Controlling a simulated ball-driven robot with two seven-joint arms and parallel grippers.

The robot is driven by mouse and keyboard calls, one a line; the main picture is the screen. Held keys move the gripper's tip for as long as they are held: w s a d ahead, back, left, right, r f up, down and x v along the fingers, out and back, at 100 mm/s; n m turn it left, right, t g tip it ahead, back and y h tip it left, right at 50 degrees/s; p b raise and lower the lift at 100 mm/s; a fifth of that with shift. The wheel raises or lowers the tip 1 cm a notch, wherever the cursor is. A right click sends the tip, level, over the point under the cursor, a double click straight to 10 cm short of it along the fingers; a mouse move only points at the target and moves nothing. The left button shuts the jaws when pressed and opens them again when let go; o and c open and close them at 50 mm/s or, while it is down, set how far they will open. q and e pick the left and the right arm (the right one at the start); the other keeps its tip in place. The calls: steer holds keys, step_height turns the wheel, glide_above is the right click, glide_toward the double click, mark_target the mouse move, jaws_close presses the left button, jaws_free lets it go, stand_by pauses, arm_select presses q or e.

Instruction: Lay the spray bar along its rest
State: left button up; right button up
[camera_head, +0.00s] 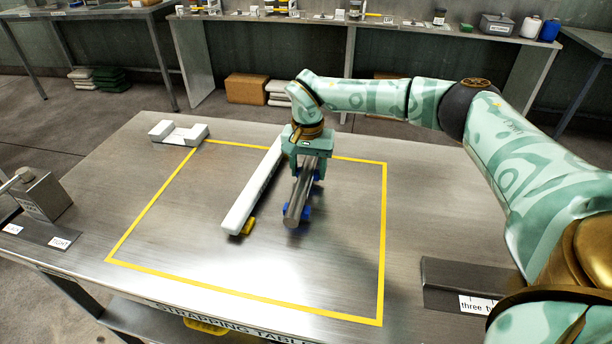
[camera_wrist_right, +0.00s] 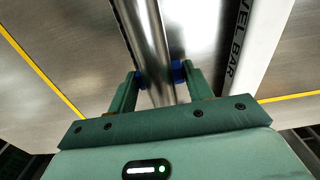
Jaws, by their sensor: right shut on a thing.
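A grey metal bar (camera_head: 300,194), which I take to be the spray bar, lies slantwise over the middle of the table. My right gripper (camera_head: 308,162) is shut on it near its far end. In the right wrist view the bar (camera_wrist_right: 142,35) runs between the blue fingertips of the gripper (camera_wrist_right: 160,75). Blue pieces (camera_head: 305,212) show at the bar's near end; I cannot tell whether they are its rest or whether the bar touches them. My left gripper is not in view.
A long white bar (camera_head: 250,190) lies close on the left, roughly parallel, with a yellow piece (camera_head: 249,227) at its near end. A notched white block (camera_head: 179,133) stands at the back left. Inside the yellow outline, the table's left and front right are clear.

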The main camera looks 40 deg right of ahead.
steer(key=shift+w+f, duration=0.1)
steer(key=shift+f, duration=0.75)
steer(key=shift+r, duration=0.2)
steer(key=shift+f, duration=0.1)
steer(key=o, duration=1.3)
steer(key=shift+c, duration=0.2)
